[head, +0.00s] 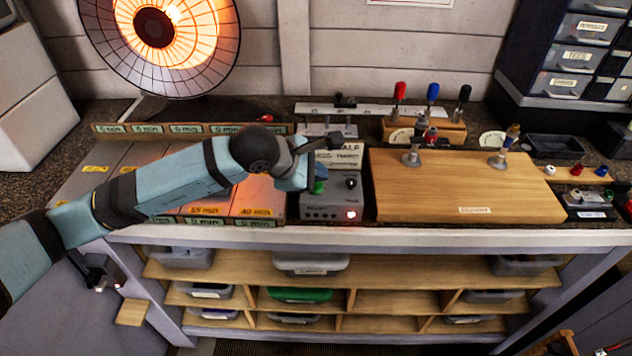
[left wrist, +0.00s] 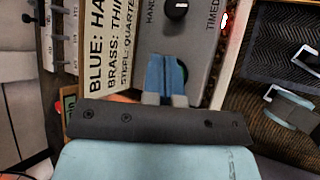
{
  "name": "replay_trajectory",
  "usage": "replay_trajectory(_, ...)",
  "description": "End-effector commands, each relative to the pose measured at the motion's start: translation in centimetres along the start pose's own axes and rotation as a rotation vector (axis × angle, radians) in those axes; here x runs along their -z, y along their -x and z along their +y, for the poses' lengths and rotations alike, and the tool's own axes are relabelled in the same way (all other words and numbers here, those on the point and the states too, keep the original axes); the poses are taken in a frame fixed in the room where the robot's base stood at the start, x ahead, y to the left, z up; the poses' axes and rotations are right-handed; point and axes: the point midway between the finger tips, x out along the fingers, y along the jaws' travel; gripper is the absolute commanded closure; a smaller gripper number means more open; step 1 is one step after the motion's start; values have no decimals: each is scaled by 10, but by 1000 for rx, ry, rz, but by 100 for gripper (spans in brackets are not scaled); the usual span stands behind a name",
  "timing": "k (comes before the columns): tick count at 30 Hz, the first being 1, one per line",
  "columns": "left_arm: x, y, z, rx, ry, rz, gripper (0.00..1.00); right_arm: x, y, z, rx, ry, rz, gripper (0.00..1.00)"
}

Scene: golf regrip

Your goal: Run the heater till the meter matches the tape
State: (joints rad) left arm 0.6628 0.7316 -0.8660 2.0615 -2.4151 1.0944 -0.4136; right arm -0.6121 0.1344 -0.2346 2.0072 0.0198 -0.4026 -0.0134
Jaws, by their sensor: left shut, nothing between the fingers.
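The round heater (head: 200,50) glows orange at the upper left behind the bench. A grey control box (head: 330,208) stands at the bench front, with a black knob (head: 351,182), a green button (head: 319,187) and a lit red lamp (head: 351,214). My left gripper (head: 318,172) is over the box at the green button. In the left wrist view its blue fingers (left wrist: 166,75) are shut, empty, and partly cover the button; contact cannot be told. The black knob (left wrist: 177,8) is just beyond. I cannot pick out the meter or tape for certain.
Grey panels with minute labels (head: 205,210) lie left of the box. A wooden board (head: 460,185) with clamps lies to its right. Red, blue and black-handled tools (head: 432,93) stand behind. Shelves with bins (head: 300,295) are below. Drawers (head: 580,55) stand at the back right.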

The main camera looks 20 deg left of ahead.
Motion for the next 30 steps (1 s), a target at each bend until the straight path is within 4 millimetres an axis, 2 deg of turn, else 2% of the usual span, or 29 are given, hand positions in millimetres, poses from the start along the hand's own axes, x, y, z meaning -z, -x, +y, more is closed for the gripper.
replay_trajectory(16,-6,8,6,0,0,-1,100,3,2,0,0,0,0,44)
replay_trajectory(30,-28,38,28,0,1,-1,100,16,10,0,0,0,0,44)
